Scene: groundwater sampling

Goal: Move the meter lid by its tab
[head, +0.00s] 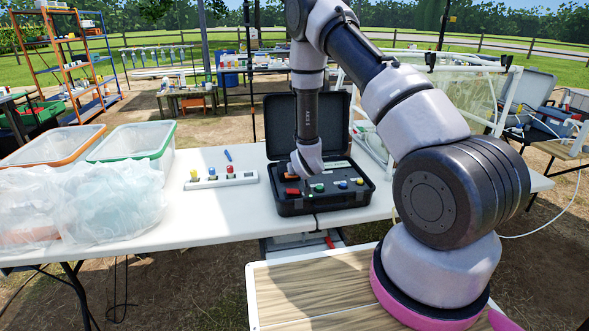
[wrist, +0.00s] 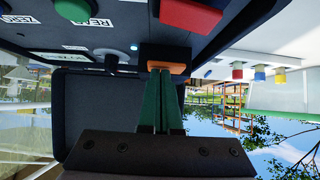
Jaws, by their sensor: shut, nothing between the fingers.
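The meter is a black case (head: 318,207) on the white table, with labels, a lit button and coloured blocks on its panel. In the head view my wrist hides the fingers above the case.
A white strip with coloured plugs (head: 221,180) and a blue pen (head: 228,155) lie left of the case. Orange-rimmed (head: 58,147) and green-rimmed (head: 130,140) bins and clear plastic bags (head: 100,205) fill the table's left. A white-framed rack stands behind right. Bare tabletop lies between bags and strip.

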